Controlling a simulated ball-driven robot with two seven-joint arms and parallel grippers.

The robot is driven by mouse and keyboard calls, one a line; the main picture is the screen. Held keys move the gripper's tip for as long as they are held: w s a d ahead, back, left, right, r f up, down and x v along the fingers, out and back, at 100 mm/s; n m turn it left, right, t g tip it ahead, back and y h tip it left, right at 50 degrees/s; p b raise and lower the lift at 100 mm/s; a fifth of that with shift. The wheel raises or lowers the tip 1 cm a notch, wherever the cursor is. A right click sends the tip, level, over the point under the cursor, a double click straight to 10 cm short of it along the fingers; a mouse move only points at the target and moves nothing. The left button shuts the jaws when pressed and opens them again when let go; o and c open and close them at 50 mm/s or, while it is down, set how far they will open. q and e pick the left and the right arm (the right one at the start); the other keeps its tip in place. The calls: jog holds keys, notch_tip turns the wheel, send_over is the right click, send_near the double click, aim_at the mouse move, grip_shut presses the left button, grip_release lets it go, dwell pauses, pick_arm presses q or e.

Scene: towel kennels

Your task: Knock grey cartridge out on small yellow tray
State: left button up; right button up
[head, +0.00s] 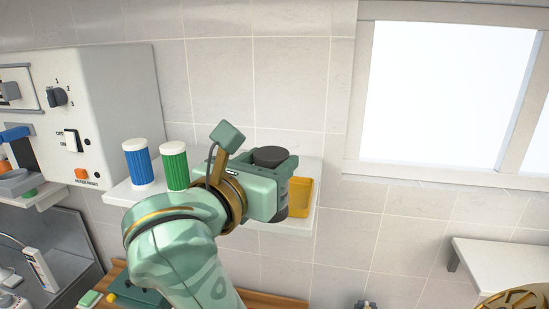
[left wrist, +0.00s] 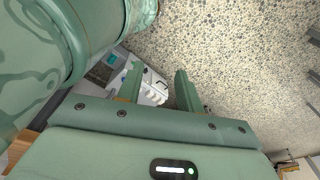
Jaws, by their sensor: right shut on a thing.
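My right gripper (head: 285,178) is shut around a dark grey cylinder (head: 270,155), which looks like the grey cartridge. Its dark round top shows above the jaws and its lower end below them; the middle is hidden. The gripper is in front of a white wall shelf (head: 258,231), and I cannot tell whether the cylinder touches it. A yellow thing (head: 301,197) is just right of the jaws, partly hidden; I cannot tell whether it is the small yellow tray. My left gripper (left wrist: 157,70) is open and empty in the left wrist view, over a speckled floor.
A blue ribbed cylinder (head: 138,165) and a green one (head: 174,167), both white-capped, stand left of the gripper. A white switch panel (head: 105,110) is at far left. A wooden surface (head: 262,301) lies below.

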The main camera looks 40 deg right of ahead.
jog(key=shift+w+r, duration=0.2)
jog(key=shift+w+d, duration=0.3)
jog(key=shift+d, duration=0.05)
jog(key=x, duration=0.4)
jog(key=shift+w+d+f, duration=0.1)
jog(key=shift+w+f, duration=0.15)
jog(key=shift+w, duration=0.25)
jog(key=shift+w+d, duration=0.2)
pick_arm(q)
jog(key=shift+s+a+f+b, duration=0.15)
jog(key=shift+a+f+b, duration=0.15)
jog(key=shift+f+b, duration=0.3)
jog(key=shift+s+a+f+b, duration=0.1)
jog(key=shift+a+f+b, duration=0.15)
jog(key=shift+f+b, duration=0.3)
pick_arm(e)
jog(key=w+d, duration=0.1)
jog(key=d+f, duration=0.1)
jog(key=w+d, duration=0.1)
jog(key=shift+w+d+f, duration=0.1)
jog(key=shift+w+f, duration=0.25)
jog(key=shift+d, duration=0.1)
